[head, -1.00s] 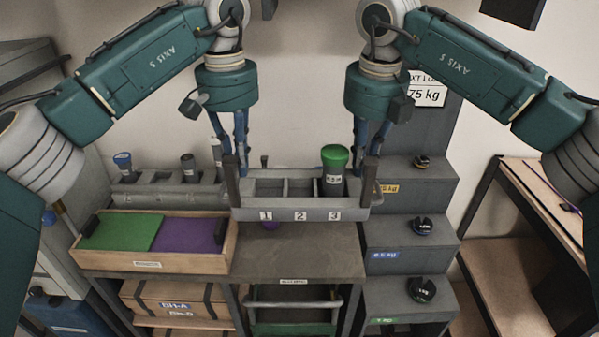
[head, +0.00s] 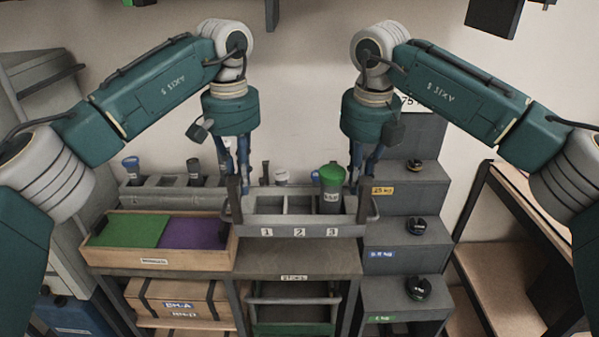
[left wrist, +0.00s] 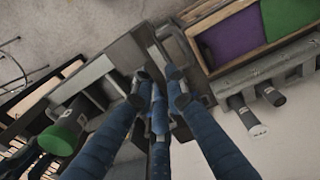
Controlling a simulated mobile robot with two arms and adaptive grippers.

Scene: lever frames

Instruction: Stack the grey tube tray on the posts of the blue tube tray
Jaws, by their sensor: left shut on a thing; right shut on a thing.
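The grey tube tray (head: 300,231) carries labels 1, 2 and 3 and looks level. A green-capped tube (head: 331,190) stands in its compartment 3; compartments 1 and 2 look empty. My left gripper (head: 240,183) is shut on the tray's left end, and my right gripper (head: 359,183) is shut on its right end. In the left wrist view, my left gripper's fingers (left wrist: 158,88) close at the tray's end, and the green cap (left wrist: 62,138) shows at left. I cannot make out the blue tube tray; a white-capped tube (head: 281,177) and a dark post (head: 265,172) show behind the grey tray.
A wooden bin with green and purple panels (head: 154,261) stands left of the tray on the bench (head: 300,262). Behind it is a grey rack (head: 150,195) with several tubes. Grey steps with black weights (head: 415,228) rise close to the right. The bench front is clear.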

